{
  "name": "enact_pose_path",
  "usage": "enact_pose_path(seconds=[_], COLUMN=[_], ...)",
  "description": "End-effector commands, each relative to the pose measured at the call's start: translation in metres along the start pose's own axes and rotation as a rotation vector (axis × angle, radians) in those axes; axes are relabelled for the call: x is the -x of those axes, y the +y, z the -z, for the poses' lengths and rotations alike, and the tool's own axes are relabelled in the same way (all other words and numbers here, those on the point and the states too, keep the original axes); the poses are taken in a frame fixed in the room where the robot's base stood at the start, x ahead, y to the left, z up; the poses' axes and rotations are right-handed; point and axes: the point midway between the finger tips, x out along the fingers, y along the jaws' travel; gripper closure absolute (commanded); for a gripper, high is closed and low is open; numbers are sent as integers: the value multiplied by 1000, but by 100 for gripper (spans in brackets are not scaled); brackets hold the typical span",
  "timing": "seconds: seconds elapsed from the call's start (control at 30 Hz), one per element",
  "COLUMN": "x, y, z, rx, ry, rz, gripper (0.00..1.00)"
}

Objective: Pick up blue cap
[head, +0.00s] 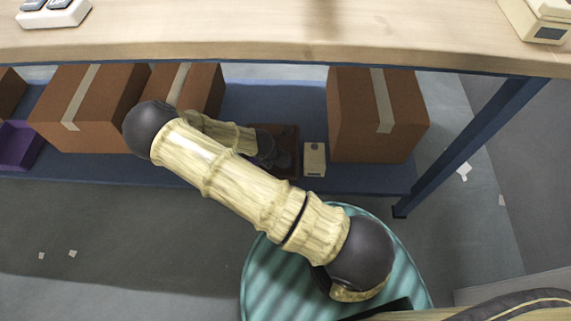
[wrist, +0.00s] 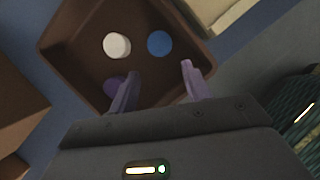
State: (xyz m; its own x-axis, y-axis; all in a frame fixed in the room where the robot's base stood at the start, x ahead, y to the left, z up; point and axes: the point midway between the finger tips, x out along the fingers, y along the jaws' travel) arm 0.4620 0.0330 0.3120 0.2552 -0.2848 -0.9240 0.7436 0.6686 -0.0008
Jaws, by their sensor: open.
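The blue cap (wrist: 159,43) is a round blue disc in a brown square tray (wrist: 82,38), seen in the wrist view. It lies right of a white round cap (wrist: 117,45). A dark purple round thing (wrist: 115,86) lies lower left in the tray, partly hidden by a finger. My gripper (wrist: 158,80) is open and empty, with its two purple fingers apart. In the picture the blue cap is above the gap between the fingertips. In the head view, the tray (head: 288,133) shows on the low shelf, mostly hidden behind my arm, and the caps cannot be made out.
The tray stands on a blue lower shelf (head: 240,105) under a wooden tabletop (head: 270,35). Cardboard boxes (head: 375,115) stand at both sides. A small cream box (head: 314,159) is right beside the tray. A blue table leg (head: 465,140) stands at right.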

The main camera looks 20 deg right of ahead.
Motion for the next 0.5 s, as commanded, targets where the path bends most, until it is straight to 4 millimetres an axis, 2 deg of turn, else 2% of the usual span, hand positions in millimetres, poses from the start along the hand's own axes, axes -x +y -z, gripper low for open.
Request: enact_pose_path(seconds=[0.03,0.13,0.5], x=[-14,-25,-27], y=[0,-1,0], z=[1,0,0], rx=[-1,-3,-1], ry=[0,0,0], rz=[1,2,0], gripper=[52,52,52])
